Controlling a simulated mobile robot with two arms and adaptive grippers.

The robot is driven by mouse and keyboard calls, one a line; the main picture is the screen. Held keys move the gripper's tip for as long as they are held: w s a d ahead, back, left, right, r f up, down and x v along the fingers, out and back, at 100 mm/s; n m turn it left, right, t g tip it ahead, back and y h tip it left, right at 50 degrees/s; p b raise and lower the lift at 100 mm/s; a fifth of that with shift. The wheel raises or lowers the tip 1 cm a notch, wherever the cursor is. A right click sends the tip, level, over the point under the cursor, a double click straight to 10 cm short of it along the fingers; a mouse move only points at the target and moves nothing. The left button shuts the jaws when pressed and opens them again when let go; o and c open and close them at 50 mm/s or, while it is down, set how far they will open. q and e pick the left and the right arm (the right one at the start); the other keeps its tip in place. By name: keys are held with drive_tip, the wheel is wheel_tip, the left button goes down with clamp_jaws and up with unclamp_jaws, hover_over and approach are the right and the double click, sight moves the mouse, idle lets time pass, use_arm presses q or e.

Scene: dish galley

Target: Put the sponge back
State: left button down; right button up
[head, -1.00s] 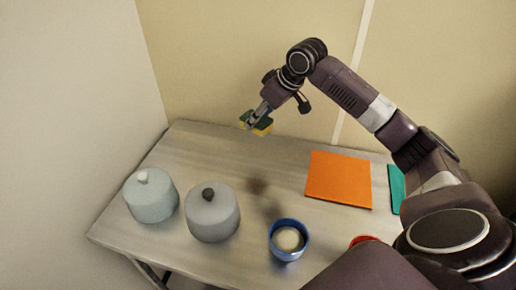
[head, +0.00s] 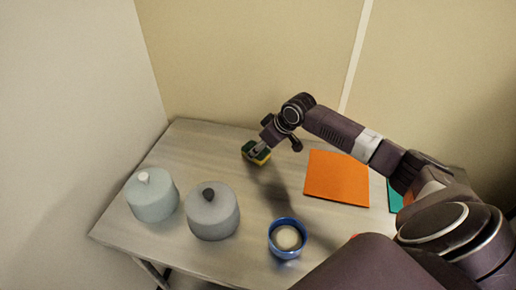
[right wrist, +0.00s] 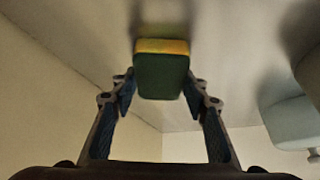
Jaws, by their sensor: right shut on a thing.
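The sponge (head: 256,158), green with a yellow layer, is at the back of the steel table. My right gripper (head: 262,147) is shut on it. In the right wrist view the sponge (right wrist: 161,76) sits between the two fingertips of the right gripper (right wrist: 161,90), with its yellow layer facing the table. It is low over the tabletop; I cannot tell whether it touches. My left gripper is not in view.
A pale blue lidded pot (head: 152,199) and a grey lidded pot (head: 212,215) stand at left. A blue bowl (head: 288,252) with something whitish inside is in front. An orange mat (head: 337,180) and partly hidden teal mat (head: 395,200) lie at right. The table's middle (head: 250,190) is clear.

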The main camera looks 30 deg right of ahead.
drive_tip(key=o, duration=1.3)
drive_tip(key=shift+o, duration=0.6)
drive_tip(key=b+v, duration=0.1)
drive_tip(key=v, duration=1.1)
drive_tip(key=shift+b, duration=0.4)
